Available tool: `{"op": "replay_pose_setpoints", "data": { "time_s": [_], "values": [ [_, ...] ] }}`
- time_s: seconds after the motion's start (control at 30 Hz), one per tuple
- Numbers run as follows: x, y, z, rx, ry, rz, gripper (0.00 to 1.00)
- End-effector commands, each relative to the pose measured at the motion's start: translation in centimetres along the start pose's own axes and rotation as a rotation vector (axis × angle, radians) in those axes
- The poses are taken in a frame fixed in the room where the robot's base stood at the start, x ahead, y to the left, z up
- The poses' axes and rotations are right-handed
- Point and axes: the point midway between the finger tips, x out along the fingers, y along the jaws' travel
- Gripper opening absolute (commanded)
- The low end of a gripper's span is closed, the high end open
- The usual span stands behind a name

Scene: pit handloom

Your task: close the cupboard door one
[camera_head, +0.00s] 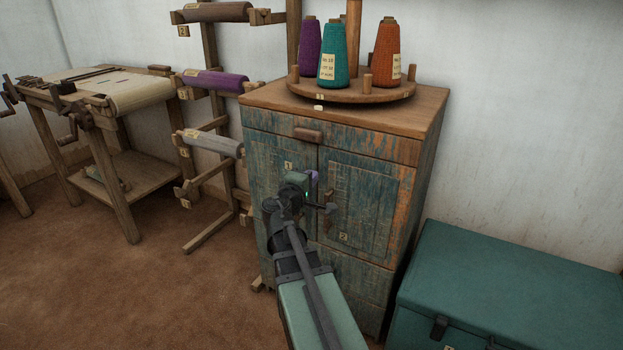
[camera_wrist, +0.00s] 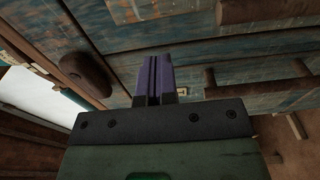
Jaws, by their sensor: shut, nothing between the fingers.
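The worn blue-green wooden cupboard (camera_head: 375,165) stands in the middle of the head view. Door one (camera_head: 265,170), marked with a small "1" tag (camera_head: 288,165), is its left door. It looks shut or nearly flush; I cannot tell whether a small gap remains. My gripper (camera_head: 313,178), with purple fingers, is in front of the doors near their middle seam and hides part of door one. In the wrist view, my fingers (camera_wrist: 153,78) are together and empty, close to the cupboard front. A dark bar-like handle (camera_wrist: 210,80) lies to their right. Contact is unclear.
Door two (camera_head: 372,205) is at right. A drawer with a brown pull (camera_head: 308,134) is above the doors. A round rack (camera_head: 350,93) with yarn cones stands on top. A teal chest (camera_head: 510,285) is at right, a roll stand (camera_head: 213,145) at left.

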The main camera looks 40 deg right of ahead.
Motion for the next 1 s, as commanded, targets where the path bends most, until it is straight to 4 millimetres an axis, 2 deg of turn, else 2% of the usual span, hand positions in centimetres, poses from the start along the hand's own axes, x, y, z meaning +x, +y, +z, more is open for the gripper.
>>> {"op": "replay_pose_setpoints", "data": {
  "time_s": [0.17,0.27,0.5,0.63,0.77,1.0],
  "values": [
    [-0.3,0.0,0.0,0.0,0.0,0.0,0.0],
    [-1.5,0.0,0.1,0.0,0.0,0.0,0.0],
    [-7.5,0.0,0.2,0.0,0.003,0.0,0.0],
    [-9.9,0.0,0.0,0.0,0.003,0.0,0.0],
    [-10.8,0.0,0.0,0.0,0.0,0.0,0.0],
    [-10.8,0.0,0.2,0.001,-0.014,-0.002,0.0]
  ]
}}
